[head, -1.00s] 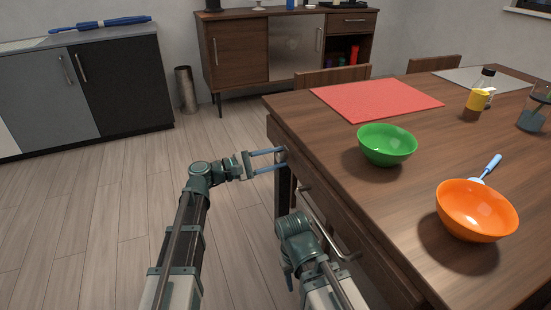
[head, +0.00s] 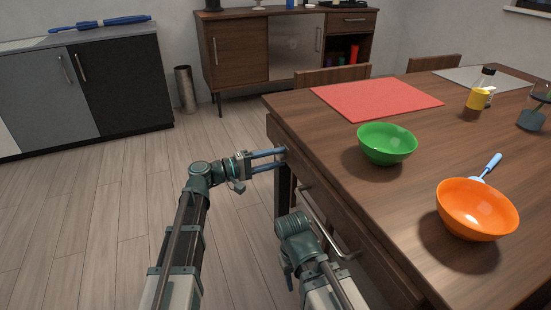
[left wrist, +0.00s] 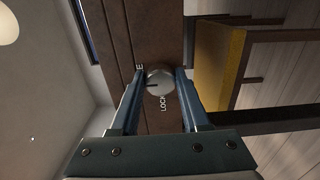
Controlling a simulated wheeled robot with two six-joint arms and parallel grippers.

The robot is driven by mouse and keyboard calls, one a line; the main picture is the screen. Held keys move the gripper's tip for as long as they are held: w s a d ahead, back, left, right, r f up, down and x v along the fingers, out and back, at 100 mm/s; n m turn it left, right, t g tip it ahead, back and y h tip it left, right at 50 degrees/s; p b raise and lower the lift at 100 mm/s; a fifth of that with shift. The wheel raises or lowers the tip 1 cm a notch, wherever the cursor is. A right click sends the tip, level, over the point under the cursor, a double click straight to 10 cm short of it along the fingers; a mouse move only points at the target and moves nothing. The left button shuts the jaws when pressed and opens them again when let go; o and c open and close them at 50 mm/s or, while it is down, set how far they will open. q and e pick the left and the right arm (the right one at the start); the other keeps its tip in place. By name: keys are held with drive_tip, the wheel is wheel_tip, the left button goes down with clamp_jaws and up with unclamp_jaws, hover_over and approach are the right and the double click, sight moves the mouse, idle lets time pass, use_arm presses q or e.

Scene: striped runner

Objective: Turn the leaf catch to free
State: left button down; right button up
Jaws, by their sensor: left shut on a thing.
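The leaf catch (left wrist: 160,82) is a round, pale grey knob on the brown side face of the wooden table (head: 345,125). In the left wrist view, a short dark mark shows on the left part of the knob. The letters LOCK are printed below it, and an E, the end of a partly hidden word, shows at its upper left. My left gripper (head: 284,159) is at the table's near left corner, its two blue fingers shut on either side of the knob. In the head view the knob itself is hidden. The right arm shows at the bottom, but its fingers are not seen.
A green bowl (head: 387,145), an orange bowl (head: 476,209) and a red mat (head: 376,100) are on the tabletop. A metal handle (head: 327,222) sticks out from the table's side near my right arm. The floor left of the table is clear.

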idle(0.5)
use_arm(q)
drive_tip(key=shift+c, duration=1.9)
unclamp_jaws()
drive_tip(key=v, duration=1.4)
